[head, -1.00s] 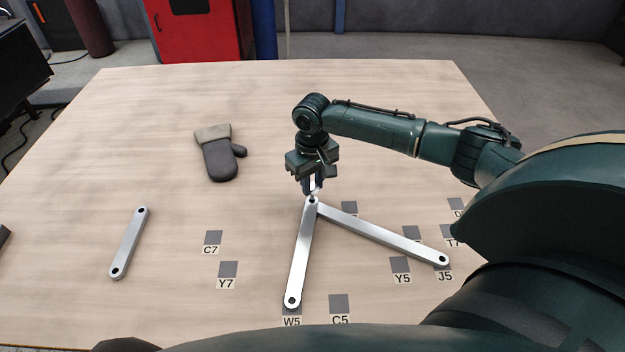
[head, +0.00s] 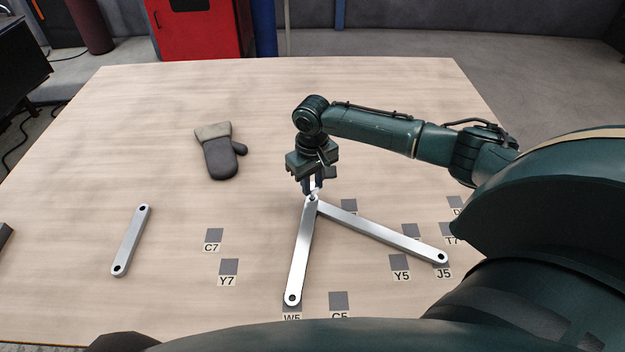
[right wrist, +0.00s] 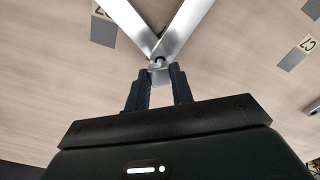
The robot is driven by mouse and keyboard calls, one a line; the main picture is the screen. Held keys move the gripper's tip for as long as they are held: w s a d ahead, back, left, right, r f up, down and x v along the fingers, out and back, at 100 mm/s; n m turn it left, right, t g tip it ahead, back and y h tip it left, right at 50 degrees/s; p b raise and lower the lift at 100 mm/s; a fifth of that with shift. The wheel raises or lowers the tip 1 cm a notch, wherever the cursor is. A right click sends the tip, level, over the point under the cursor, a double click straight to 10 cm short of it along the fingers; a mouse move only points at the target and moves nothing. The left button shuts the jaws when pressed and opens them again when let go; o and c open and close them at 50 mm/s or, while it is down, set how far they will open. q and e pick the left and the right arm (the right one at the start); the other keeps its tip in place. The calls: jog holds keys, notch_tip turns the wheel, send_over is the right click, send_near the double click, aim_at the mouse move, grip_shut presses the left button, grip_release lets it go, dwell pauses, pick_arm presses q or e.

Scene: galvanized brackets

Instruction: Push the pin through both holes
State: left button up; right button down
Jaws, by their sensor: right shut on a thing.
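Two silver bars, one running toward the front (head: 300,255) and one toward the right (head: 385,233), meet in a V with their holed ends overlapping. My right gripper (head: 313,188) points straight down over that joint, its fingers shut on a small pale pin (head: 313,187). The pin's lower end is at the overlapped holes; how deep it sits cannot be told. In the right wrist view the two fingers (right wrist: 162,85) flank the joint, and the hole area shows dark at the bar ends. My left gripper is not in view.
A separate silver bar (head: 131,240) lies at left. A grey oven mitt (head: 220,155) lies behind it, left of my right gripper. Several dark labelled squares, such as C7 (head: 214,236) and Y7 (head: 228,267), mark the table (head: 160,110). The back of the table is clear.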

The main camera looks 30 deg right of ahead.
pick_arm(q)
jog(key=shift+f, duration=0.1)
pick_arm(e)
jog(key=shift+f, duration=1.35)
jog(key=c, duration=1.1)
grip_release()
jog(key=shift+c, duration=0.2)
pick_arm(q)
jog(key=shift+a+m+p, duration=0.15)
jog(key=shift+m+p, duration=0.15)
jog(key=shift+p, duration=0.1)
pick_arm(e)
notch_tip(320, 180, up, 13)
